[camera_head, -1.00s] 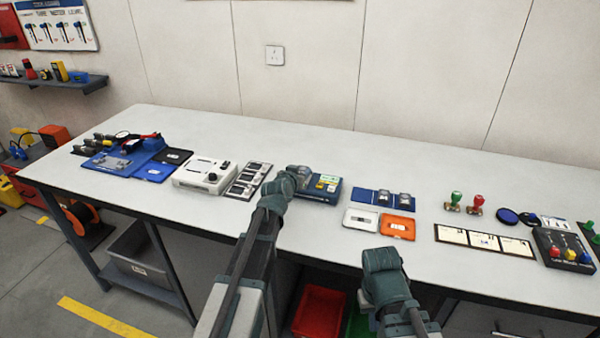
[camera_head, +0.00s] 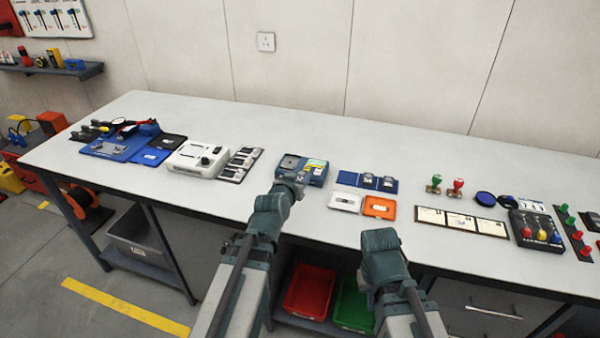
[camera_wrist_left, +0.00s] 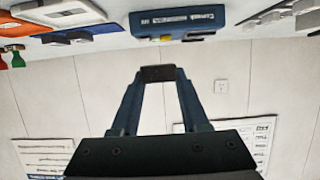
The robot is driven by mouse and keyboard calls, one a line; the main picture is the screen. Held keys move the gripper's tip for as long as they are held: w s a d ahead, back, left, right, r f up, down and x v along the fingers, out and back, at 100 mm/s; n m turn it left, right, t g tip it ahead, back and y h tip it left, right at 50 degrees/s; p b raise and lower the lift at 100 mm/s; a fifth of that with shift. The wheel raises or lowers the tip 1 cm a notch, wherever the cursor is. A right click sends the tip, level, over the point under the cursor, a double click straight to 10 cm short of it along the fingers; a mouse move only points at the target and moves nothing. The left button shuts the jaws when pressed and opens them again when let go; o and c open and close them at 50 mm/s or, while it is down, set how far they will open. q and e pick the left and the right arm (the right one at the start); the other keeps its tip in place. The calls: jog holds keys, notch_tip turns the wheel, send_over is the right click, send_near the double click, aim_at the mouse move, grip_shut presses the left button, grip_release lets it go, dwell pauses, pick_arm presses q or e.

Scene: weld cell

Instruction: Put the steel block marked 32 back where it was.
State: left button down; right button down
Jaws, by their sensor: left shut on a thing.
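My left gripper (camera_head: 297,188) is at the front of the blue tester (camera_head: 316,173), above the bench's front part. In the left wrist view, which is upside down, its fingers (camera_wrist_left: 158,76) are shut on a small dark block (camera_wrist_left: 158,73); no number on it can be read. The tester (camera_wrist_left: 185,22) stands apart from the block there. A black rack (camera_head: 240,164) with several steel blocks lies left of the tester, and a blue tray (camera_head: 345,178) with two blocks lies to its right. My right gripper (camera_head: 382,245) is low before the bench, its fingers hidden.
A white device (camera_head: 197,160) and a blue mat (camera_head: 112,149) are on the left. A white tray (camera_head: 345,201) and an orange tray (camera_head: 379,208) lie in front of the blue tray. Stamps (camera_head: 458,187) and cards (camera_head: 460,220) are to the right. The bench's back strip is clear.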

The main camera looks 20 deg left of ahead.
aim_at(300, 178)
pick_arm(q)
jog(key=shift+s+r+p, duration=0.1)
jog(key=shift+r+p, duration=2.5)
jog(key=shift+f, duration=0.15)
